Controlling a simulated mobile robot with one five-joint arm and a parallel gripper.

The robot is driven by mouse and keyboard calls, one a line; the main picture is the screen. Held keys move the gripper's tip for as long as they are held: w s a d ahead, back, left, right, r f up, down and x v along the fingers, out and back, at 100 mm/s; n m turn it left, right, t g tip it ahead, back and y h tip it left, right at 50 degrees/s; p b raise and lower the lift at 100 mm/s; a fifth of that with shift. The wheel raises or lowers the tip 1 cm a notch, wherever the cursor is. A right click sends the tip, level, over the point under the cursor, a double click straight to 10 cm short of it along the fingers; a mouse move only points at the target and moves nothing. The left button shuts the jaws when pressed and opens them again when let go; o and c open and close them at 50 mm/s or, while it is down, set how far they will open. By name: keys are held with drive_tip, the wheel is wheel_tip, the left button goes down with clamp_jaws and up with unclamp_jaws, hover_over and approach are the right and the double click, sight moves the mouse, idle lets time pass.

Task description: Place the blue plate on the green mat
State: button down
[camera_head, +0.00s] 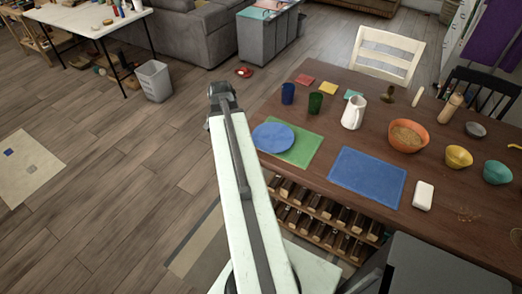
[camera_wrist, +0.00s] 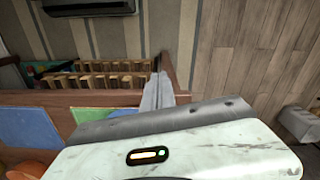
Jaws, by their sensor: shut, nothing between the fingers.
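The blue plate (camera_head: 273,137) lies flat on the left part of the green mat (camera_head: 302,150), near the table's left edge. Part of the mat shows bare to the right of the plate. The plate (camera_wrist: 95,114) also shows in the wrist view, partly cut off by my wrist housing. My gripper (camera_head: 221,92) is left of the table in the head view, apart from the plate and above the floor. In the wrist view my gripper (camera_wrist: 156,90) appears as narrow grey fingers pressed together, with nothing held.
A blue mat (camera_head: 367,177) lies right of the green mat. A blue cup (camera_head: 288,93), a green cup (camera_head: 315,103), a white pitcher (camera_head: 353,112) and an orange bowl (camera_head: 408,136) stand on the wooden table (camera_head: 335,140). A bottle rack (camera_head: 325,222) is below the edge.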

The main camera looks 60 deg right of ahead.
sight(266, 148)
drive_tip(key=s+d+m, duration=0.4)
drive_tip(key=s+d, duration=0.3)
drive_tip(key=s, duration=0.1)
drive_tip(key=d+f+b, duration=0.1)
drive_tip(key=f+b, duration=0.2)
drive_tip(key=d+f+b, duration=0.1)
drive_tip(key=f+b, duration=0.2)
drive_tip(key=d+f+b, duration=0.1)
drive_tip(key=f+b, duration=0.3)
drive_tip(key=shift+w+d, duration=0.1)
drive_tip(key=shift+d, duration=0.3)
drive_tip(key=d, duration=0.4)
drive_tip(key=shift+s, duration=0.2)
drive_tip(key=shift+a, duration=0.1)
drive_tip(key=shift+a, duration=0.1)
